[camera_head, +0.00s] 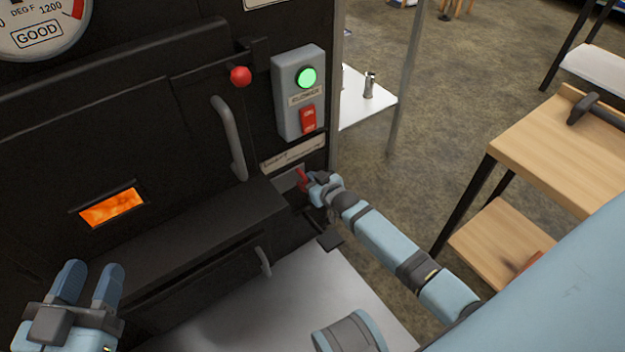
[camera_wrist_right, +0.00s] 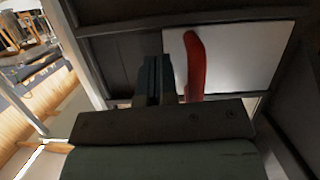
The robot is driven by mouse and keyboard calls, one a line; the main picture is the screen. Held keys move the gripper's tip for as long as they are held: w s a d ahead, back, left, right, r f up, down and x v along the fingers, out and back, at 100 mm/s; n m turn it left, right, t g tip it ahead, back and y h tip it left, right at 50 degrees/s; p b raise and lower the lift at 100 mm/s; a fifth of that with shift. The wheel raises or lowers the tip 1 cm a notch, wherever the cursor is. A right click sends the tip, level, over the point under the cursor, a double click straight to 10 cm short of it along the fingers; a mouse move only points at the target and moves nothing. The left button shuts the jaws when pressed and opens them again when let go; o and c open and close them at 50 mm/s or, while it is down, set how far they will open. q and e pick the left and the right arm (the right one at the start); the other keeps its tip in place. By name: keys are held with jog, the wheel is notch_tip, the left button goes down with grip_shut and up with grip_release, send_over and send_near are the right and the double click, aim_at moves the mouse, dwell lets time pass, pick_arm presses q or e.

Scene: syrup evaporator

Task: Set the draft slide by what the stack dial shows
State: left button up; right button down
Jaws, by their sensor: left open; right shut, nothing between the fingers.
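The dial (camera_head: 35,20) at the top left of the head view is cut off by the frame edge. Its lower part shows "DEG F", "1200", a "GOOD" box and red bands; I see no needle. The draft slide appears as a pale metal plate (camera_wrist_right: 250,62) with a red handle (camera_wrist_right: 195,65) in the right wrist view. The red handle also shows in the head view (camera_head: 302,179). My right gripper (camera_head: 314,184) is shut and empty, beside the handle; in the wrist view its fingers (camera_wrist_right: 158,80) stand just left of it. Contact is unclear. My left gripper (camera_head: 90,272) is open and empty at the lower left.
A grey switch box (camera_head: 288,95) with a lit green lamp and red switch is above the slide. A red knob (camera_head: 240,76), a curved door handle (camera_head: 229,138) and a glowing window (camera_head: 112,207) are on the black front. A wooden cart (camera_head: 560,140) stands right.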

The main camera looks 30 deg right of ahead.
pick_arm(q)
jog(key=shift+r, duration=0.3)
pick_arm(e)
jog(key=shift+m, duration=0.4)
jog(key=a, duration=0.4)
jog(key=shift+s+a+f, duration=0.1)
jog(key=shift+s+f, duration=0.15)
jog(key=shift+f, duration=0.05)
jog(key=shift+d+p, duration=0.3)
jog(key=shift+d, duration=0.1)
pick_arm(q)
notch_tip(320, 180, down, 4)
jog(key=s+d+n+g, duration=0.1)
jog(key=s+n, duration=0.1)
pick_arm(e)
jog(key=s+r+p, duration=0.2)
jog(key=s+p, duration=0.1)
pick_arm(q)
notch_tip(320, 180, up, 10)
jog(key=s+a+n+t+p, duration=0.1)
jog(key=n+t+p, duration=0.1)
jog(key=t+p, duration=0.1)
jog(key=shift+f+p, duration=0.25)
jog(key=shift+p, duration=0.55)
pick_arm(e)
send_near(303, 189)
jog(key=shift+w+d+r, duration=0.1)
jog(key=shift+w+r, duration=0.4)
jog(key=shift+r, duration=0.2)
